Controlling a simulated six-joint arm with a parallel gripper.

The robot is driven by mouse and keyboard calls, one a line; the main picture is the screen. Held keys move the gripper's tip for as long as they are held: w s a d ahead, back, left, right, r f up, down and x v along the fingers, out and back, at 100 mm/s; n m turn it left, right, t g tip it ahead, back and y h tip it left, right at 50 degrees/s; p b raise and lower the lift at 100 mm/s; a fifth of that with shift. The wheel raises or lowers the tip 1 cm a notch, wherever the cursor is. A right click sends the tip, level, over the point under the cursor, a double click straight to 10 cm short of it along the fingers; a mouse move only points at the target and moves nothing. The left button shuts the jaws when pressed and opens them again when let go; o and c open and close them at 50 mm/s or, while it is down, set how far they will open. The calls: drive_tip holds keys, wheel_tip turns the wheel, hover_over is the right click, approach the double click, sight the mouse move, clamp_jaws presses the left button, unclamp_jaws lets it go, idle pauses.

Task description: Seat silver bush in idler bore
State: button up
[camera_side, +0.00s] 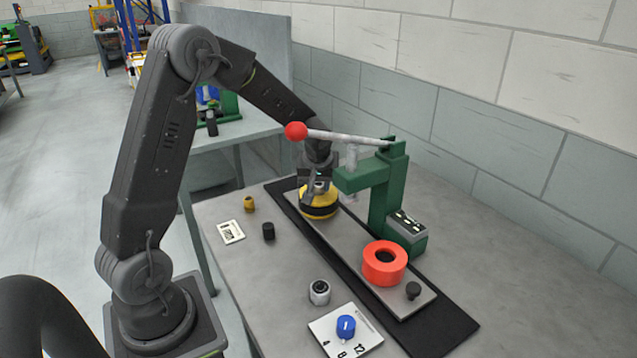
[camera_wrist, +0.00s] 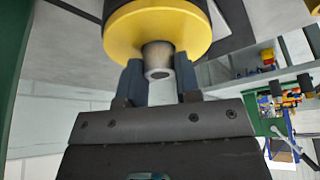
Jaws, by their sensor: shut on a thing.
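The silver bush (camera_wrist: 158,60) is held between the two fingers of my gripper (camera_wrist: 161,82) in the wrist view. Its far end meets the middle of the yellow idler (camera_wrist: 120,40), whose black band shows behind the yellow face. The bore is hidden by the bush, and I cannot tell how deep the bush sits. In the side view my gripper (camera_side: 317,186) is directly above the yellow and black idler (camera_side: 319,208), which lies flat on a grey plate (camera_side: 345,247). The bush is hard to make out there between the fingers.
A green press (camera_side: 385,195) with a red-balled lever (camera_side: 296,131) stands close right of my gripper. A brass piece (camera_side: 249,204), black piece (camera_side: 268,231) and silver-black cylinder (camera_side: 319,293) stand left.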

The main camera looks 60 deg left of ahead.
drive_tip(key=shift+f, duration=0.1)
drive_tip(key=shift+s+d+f, duration=0.1)
drive_tip(key=shift+f, duration=0.55)
drive_tip(key=o, duration=0.9)
drive_tip(key=shift+o, duration=0.2)
drive_tip(key=shift+r, duration=0.25)
drive_tip(key=v, duration=1.3)
drive_tip(key=shift+w+a, duration=0.25)
